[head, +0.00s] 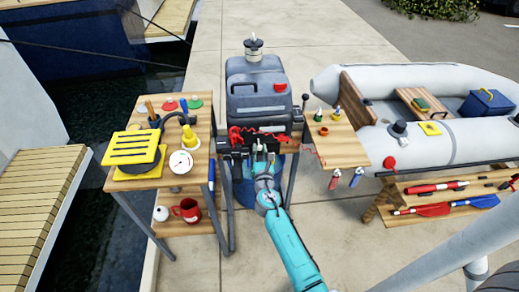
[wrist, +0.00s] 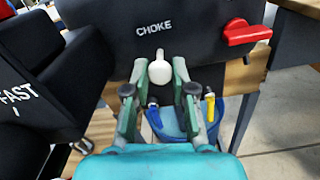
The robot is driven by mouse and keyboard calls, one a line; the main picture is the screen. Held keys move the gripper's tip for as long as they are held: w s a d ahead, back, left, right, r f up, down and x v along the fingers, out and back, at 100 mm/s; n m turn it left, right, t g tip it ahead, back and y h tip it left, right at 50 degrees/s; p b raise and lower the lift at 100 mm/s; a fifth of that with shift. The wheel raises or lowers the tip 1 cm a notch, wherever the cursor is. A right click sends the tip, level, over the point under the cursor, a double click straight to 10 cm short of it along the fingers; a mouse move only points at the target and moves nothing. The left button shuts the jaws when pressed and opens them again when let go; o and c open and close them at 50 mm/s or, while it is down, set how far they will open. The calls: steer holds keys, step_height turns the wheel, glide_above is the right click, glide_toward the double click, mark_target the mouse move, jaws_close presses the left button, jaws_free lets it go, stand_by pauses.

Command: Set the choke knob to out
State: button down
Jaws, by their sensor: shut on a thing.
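The choke knob (wrist: 160,73) is a small white rounded knob on a short pale stem, on the dark panel (wrist: 200,35) under the word CHOKE. In the wrist view my gripper (wrist: 159,78) has one green-grey finger on each side of the knob and is shut on it. A short length of stem shows between the knob and the panel. In the head view my gripper (head: 258,153) is at the front of the grey outboard motor (head: 257,105); the knob is too small to make out clearly there.
A red lever (wrist: 247,32) sticks out right of the knob. A black box marked FAST (wrist: 25,95) stands to the left. In the head view a wooden side table (head: 150,182) is left of the motor, and a small shelf (head: 345,148) and inflatable boat (head: 455,140) are right.

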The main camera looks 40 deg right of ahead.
steer(key=c, duration=0.9)
jaws_free()
steer(key=shift+s, duration=0.1)
steer(key=v, duration=1.2)
steer(key=s+a+f+m+y, duration=0.25)
steer(key=s+a+m, duration=0.3)
steer(key=s, duration=0.45)
steer(key=s+a+f+m+y, duration=0.2)
steer(key=s+a+m+y, duration=0.25)
steer(key=s+a, duration=0.4)
steer(key=s+a+r+m+y, duration=0.1)
steer(key=s+r+m, duration=0.3)
steer(key=s+m, duration=0.1)
steer(key=s+a+r+m+y, duration=0.1)
steer(key=s+r+m, duration=0.4)
steer(key=s+m, duration=0.1)
steer(key=s+a+r+m+y, duration=0.1)
steer(key=s+a+r+m, duration=0.1)
steer(key=s+r+m, duration=0.3)
steer(key=shift+s+a+m, duration=0.1)
steer(key=shift+s+m, duration=0.4)
steer(key=shift+s, duration=1.1)
